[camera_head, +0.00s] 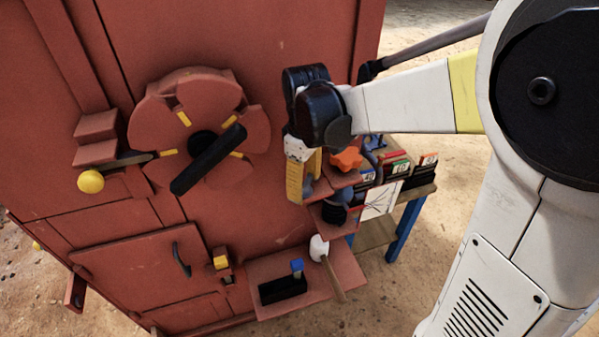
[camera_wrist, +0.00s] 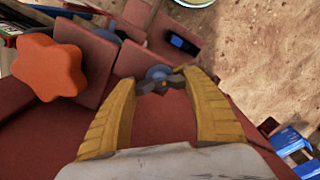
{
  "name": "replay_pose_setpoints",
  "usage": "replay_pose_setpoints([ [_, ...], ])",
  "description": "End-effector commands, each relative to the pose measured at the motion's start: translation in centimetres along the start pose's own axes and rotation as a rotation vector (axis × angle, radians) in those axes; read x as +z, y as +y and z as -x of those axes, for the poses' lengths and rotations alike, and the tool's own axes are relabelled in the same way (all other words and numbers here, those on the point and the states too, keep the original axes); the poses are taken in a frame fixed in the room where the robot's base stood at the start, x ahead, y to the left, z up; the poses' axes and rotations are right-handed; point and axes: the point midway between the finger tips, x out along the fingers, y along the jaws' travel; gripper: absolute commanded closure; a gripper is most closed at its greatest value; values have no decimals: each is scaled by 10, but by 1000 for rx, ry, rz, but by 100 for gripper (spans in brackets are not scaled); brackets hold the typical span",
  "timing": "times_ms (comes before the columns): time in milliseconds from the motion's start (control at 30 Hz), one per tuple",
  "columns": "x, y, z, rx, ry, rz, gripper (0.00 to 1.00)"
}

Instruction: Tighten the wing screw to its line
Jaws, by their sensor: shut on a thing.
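The wing screw (camera_wrist: 158,76) shows in the wrist view as a small dark part with a blue-grey round middle, between the tips of my yellow fingers. My gripper (camera_wrist: 160,84) is shut on it, with a fingertip against each side. In the head view my gripper (camera_head: 300,190) points down in front of the red crusher's right side. The screw cannot be made out there behind the fingers. I cannot make out its line in either view.
An orange star knob (camera_head: 346,158) sits just right of my gripper; it also shows in the wrist view (camera_wrist: 48,67). A handwheel with a black bar (camera_head: 208,160) is to the left. Below, a red shelf (camera_head: 262,268) bears a black block and a white-headed mallet (camera_head: 319,250).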

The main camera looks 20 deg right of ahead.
Motion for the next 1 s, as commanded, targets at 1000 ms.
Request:
replay_pose_setpoints([
  [1000,0,0,1,0,0,-947,72],
])
